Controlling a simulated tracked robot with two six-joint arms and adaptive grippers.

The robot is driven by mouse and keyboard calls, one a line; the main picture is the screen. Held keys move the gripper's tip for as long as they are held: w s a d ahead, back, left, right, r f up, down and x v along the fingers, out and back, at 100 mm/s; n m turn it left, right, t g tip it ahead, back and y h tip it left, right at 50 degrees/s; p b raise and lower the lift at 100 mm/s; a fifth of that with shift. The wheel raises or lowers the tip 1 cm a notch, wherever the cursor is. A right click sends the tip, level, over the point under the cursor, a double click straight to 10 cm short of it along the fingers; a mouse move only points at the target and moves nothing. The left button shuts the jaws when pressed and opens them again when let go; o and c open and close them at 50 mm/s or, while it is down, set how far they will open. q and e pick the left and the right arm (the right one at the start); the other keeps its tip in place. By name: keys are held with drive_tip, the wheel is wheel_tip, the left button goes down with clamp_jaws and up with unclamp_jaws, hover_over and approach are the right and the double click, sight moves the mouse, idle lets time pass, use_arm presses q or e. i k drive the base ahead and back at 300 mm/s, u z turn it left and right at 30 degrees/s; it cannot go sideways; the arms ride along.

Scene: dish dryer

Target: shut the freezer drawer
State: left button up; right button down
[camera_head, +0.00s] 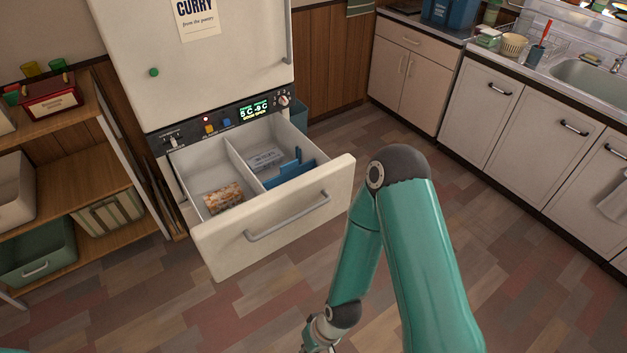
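The freezer drawer (273,222) stands pulled out from the lower part of the white fridge-freezer (214,67). Its cream front has a grey bar handle (288,217). Inside, a divider (241,166) splits it: a patterned food pack (223,197) lies in the left part, and a pale pack (265,159) and a blue item (289,173) lie in the right part. My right gripper (318,346) is low at the bottom edge, in front of and below the drawer, apart from it. Its fingers are mostly cut off by the frame. My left gripper is out of view.
The control panel (227,119) above the drawer has a lit green display (254,110). A wooden shelf (78,171) with bins stands at left. White cabinets (541,127) and a sink (594,79) line the right. The floor (200,315) before the drawer is clear.

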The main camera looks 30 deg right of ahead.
sight(229, 242)
drive_tip(key=u, duration=0.1)
drive_tip(key=i, duration=1)
drive_tip(key=z, duration=0.05)
